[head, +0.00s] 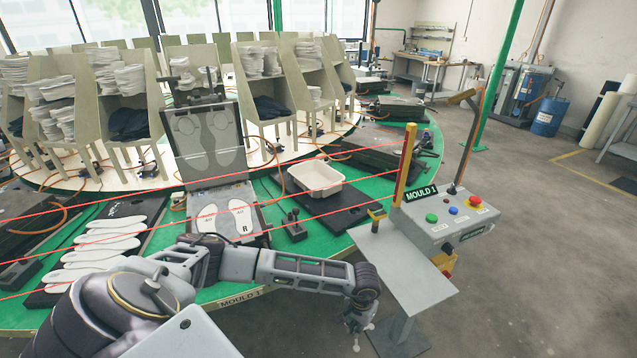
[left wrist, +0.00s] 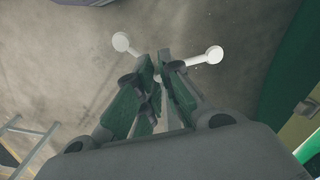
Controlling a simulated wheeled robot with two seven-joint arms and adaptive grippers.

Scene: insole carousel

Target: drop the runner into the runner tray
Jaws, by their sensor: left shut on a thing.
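My left gripper (head: 357,324) hangs past the front edge of the green table, left of the control box's grey shelf. It is shut on the runner (left wrist: 214,54), a pale branched piece with round discs at its ends. In the left wrist view the runner sits between the fingertips of the gripper (left wrist: 160,70), with bare floor behind it. In the head view the runner is small and mostly hidden by the fingers. A cream, shallow tray (head: 316,188), likely the runner tray, sits on a black plate, farther back than the gripper, and looks empty. My right gripper is not in view.
The open mould (head: 262,217) holds two white insoles. White insoles (head: 100,242) lie on a black board at left. The MOULD 1 control box (head: 435,228) and its grey shelf (head: 405,268) stand at right. Red beam lines cross above the table.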

